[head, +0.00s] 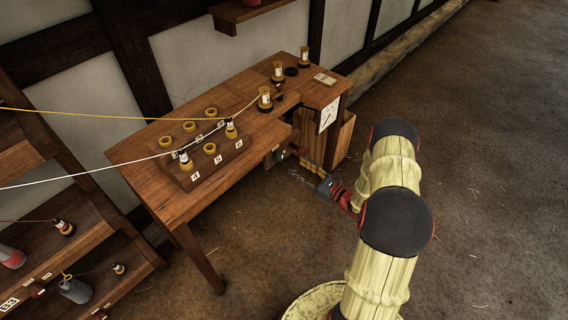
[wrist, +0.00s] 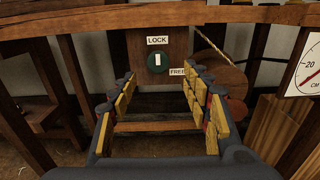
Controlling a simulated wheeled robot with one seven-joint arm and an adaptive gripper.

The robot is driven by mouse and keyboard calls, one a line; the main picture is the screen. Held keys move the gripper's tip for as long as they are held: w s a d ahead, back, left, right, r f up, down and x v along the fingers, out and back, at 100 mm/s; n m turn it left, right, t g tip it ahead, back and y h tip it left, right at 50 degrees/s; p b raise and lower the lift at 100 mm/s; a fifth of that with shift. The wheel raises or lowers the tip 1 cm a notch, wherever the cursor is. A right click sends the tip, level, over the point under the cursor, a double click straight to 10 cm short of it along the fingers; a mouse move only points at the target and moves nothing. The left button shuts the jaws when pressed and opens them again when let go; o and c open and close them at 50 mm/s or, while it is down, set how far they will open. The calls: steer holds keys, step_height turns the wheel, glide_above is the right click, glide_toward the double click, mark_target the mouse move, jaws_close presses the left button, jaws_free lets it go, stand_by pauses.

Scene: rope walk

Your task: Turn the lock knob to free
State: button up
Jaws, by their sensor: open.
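The lock knob (wrist: 157,62) is a dark green disc with a white bar, set on a wooden panel under the table edge. The bar stands upright, pointing at the "LOCK" label (wrist: 157,40) above it. The "FREE" label (wrist: 177,72) sits to the lower right of the knob. In the head view the knob (head: 279,154) is small on the table's front side. My gripper (wrist: 160,84) is open and empty, its yellow-padded fingers apart below and either side of the knob, not visibly touching it. In the head view my gripper (head: 303,178) is low in front of the table.
The wooden table (head: 150,190) carries a tray (head: 213,168) with several bobbins and lettered labels. A wooden drum (wrist: 222,76) lies behind the right finger. A dial card (wrist: 308,70) is at right. Shelves (head: 75,250) stand at left.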

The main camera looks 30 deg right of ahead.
mark_target(282, 157)
steer(key=b+x, duration=0.2)
steer(key=x, duration=0.5)
steer(key=shift+w+a, duration=0.2)
steer(key=shift+w, duration=0.1)
steer(key=c, duration=0.3)
steer(key=c, duration=0.8)
